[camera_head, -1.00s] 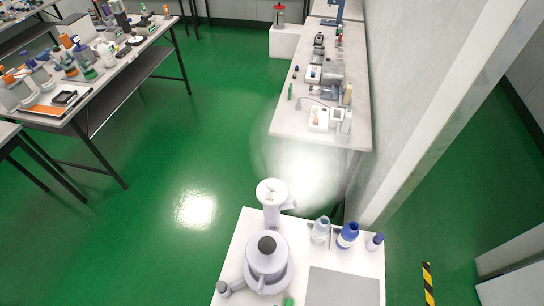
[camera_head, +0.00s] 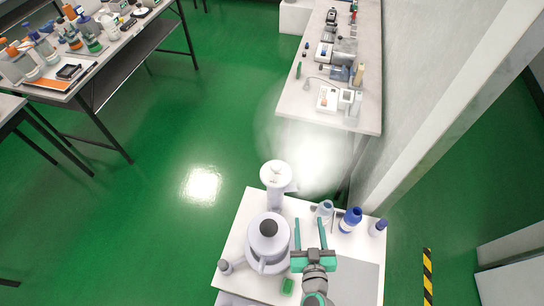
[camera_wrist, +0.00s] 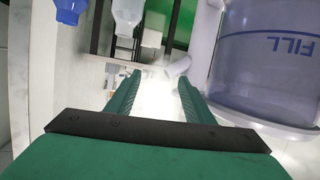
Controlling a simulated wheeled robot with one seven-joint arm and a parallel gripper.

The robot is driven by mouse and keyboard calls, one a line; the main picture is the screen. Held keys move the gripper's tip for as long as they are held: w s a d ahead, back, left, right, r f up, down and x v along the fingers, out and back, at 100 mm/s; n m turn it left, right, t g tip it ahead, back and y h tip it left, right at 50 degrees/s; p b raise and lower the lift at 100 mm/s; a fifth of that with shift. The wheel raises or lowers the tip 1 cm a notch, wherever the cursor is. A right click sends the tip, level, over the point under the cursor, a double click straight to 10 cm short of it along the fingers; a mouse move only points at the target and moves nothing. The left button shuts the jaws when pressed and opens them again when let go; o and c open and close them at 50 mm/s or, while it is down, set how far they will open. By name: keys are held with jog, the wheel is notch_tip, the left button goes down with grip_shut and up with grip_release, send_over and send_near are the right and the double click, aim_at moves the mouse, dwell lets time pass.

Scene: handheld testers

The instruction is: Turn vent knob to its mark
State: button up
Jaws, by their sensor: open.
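A pale grey vessel (camera_head: 252,252) with a dark round top (camera_head: 268,228) stands on the white table. In the wrist view its translucent body (camera_wrist: 262,80), marked FILL, fills the right side. A short side piece with a grey end (camera_head: 225,266) sticks out at its lower left. Behind it rises a white column with a round head (camera_head: 276,172). I cannot tell which of these parts is the vent knob, and no mark can be made out. My gripper (camera_head: 309,222) is open and empty, right of the vessel and apart from it; its fingers also show in the wrist view (camera_wrist: 160,80).
A clear bottle (camera_head: 324,210), a blue-capped bottle (camera_head: 349,221) and a small blue-topped container (camera_head: 378,227) stand along the table's back right. A grey mat (camera_head: 363,278) lies at the right and a green block (camera_head: 287,286) near the front. A wall post (camera_head: 420,150) rises beyond the table.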

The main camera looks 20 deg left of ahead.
aim_at(278, 170)
jog(key=w+a+r+n+y, duration=0.1)
jog(key=w+a+r+y, duration=0.1)
jog(key=w+a+r, duration=0.1)
jog(key=w+a+r+n+y, duration=0.2)
jog(key=w+a+r+y, duration=0.1)
jog(key=a, duration=0.1)
jog(key=w+a+r+n+y, duration=0.1)
jog(key=w+a+r+y, duration=0.1)
jog(key=a+r+y, duration=0.1)
jog(key=shift+w+a+n+g, duration=0.4)
jog(key=x, duration=1)
jog(key=shift+w+a, duration=0.1)
jog(key=shift+w, duration=0.1)
jog(key=c, duration=1)
jog(key=shift+c, duration=0.2)
